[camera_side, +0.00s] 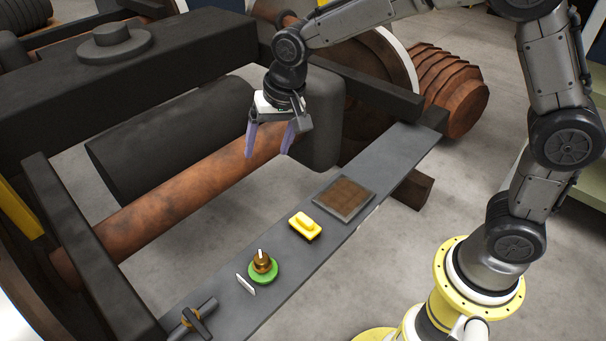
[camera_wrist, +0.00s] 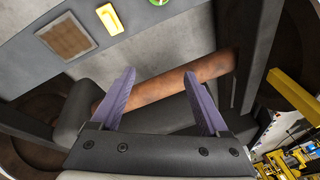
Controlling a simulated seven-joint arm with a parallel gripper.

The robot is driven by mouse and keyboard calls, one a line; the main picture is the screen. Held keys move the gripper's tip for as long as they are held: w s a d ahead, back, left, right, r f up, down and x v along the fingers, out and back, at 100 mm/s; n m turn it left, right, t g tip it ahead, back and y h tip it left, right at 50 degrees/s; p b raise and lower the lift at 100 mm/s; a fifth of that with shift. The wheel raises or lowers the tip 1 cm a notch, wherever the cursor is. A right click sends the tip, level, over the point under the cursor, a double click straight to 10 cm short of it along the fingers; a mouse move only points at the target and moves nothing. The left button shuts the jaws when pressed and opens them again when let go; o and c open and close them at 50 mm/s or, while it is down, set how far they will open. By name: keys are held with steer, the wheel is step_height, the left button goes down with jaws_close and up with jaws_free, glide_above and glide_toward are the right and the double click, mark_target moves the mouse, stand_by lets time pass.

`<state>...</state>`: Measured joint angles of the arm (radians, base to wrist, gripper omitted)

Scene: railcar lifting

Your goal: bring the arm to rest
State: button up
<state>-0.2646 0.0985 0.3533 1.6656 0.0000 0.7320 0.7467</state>
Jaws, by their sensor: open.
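My gripper (camera_side: 269,143) is open and empty, its two purple fingers pointing down. It hangs in the air on the far side of the grey plank, in front of the dark block and above the rusty axle. In the wrist view the fingers (camera_wrist: 160,95) are spread wide with nothing between them; the axle (camera_wrist: 175,88) shows beyond them. My arm reaches over from the yellow base at the right.
The grey plank (camera_side: 385,162) holds a brown square pad in a frame (camera_side: 345,198), a yellow block (camera_side: 305,226), a green disc (camera_side: 263,272) with a brass knob (camera_side: 262,261), a white strip (camera_side: 246,285) and a dark valve-like part (camera_side: 196,318). Dark railcar beams (camera_side: 150,75) surround the gripper.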

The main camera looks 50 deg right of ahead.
steer(key=s+d+r+n+t, duration=0.1)
steer(key=s+d+r+t, duration=0.1)
steer(key=s+d+r, duration=0.4)
steer(key=s+d+r+t, duration=0.1)
steer(key=s+d+r, duration=0.4)
steer(key=s, duration=0.4)
steer(key=s+f+n, duration=0.4)
steer(key=s, duration=0.8)
steer(key=shift+d+n+g+h, duration=0.3)
steer(key=shift+d+h, duration=0.1)
